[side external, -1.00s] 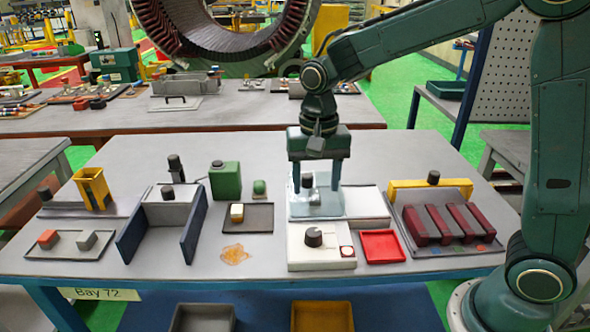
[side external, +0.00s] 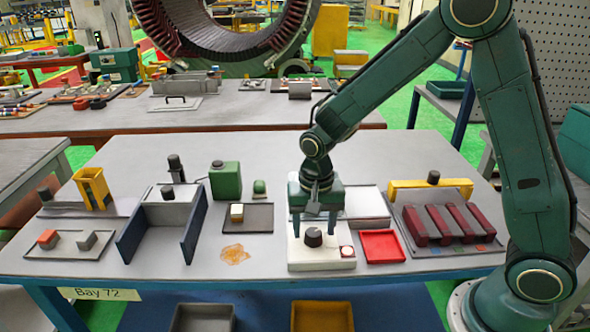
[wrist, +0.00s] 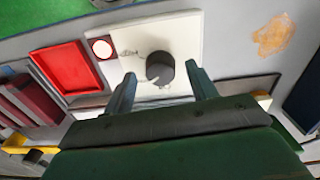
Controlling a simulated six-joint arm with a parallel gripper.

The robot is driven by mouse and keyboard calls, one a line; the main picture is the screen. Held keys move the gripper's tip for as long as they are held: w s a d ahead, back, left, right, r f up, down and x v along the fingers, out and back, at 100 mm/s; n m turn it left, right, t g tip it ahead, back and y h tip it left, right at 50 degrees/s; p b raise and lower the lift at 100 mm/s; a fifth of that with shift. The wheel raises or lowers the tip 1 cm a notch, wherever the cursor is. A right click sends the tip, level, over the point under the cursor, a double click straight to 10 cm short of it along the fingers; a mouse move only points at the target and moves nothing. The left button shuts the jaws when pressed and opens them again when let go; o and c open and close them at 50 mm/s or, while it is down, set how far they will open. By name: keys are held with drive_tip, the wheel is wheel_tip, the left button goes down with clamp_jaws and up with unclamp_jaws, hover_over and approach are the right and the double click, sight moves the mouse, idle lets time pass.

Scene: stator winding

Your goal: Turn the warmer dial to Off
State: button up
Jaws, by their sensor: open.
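The warmer's dial is a dark round knob (side external: 313,237) on a white base plate (side external: 305,263) near the front of the table. In the wrist view the dial (wrist: 160,67) shows a short pale mark on its top and pale markings on the plate around it. The exact setting is too small to read. My gripper (side external: 314,228) is low behind the dial, pointing down. In the wrist view its two fingers (wrist: 162,82) are apart and empty, near the dial with the dial just beyond their tips. I cannot tell whether a finger touches it.
A red-and-white round button (side external: 346,251) sits beside the dial. A red tray (side external: 382,246) lies to its right, then a rack of dark red bars (side external: 450,223). An orange stain (side external: 235,254) marks the clear tabletop to the left.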

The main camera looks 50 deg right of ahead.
drive_tip(key=shift+f, duration=0.85)
drive_tip(key=c, duration=1)
drive_tip(key=shift+n, duration=0.4)
drive_tip(key=n, duration=1.1)
drive_tip(key=shift+d, duration=0.1)
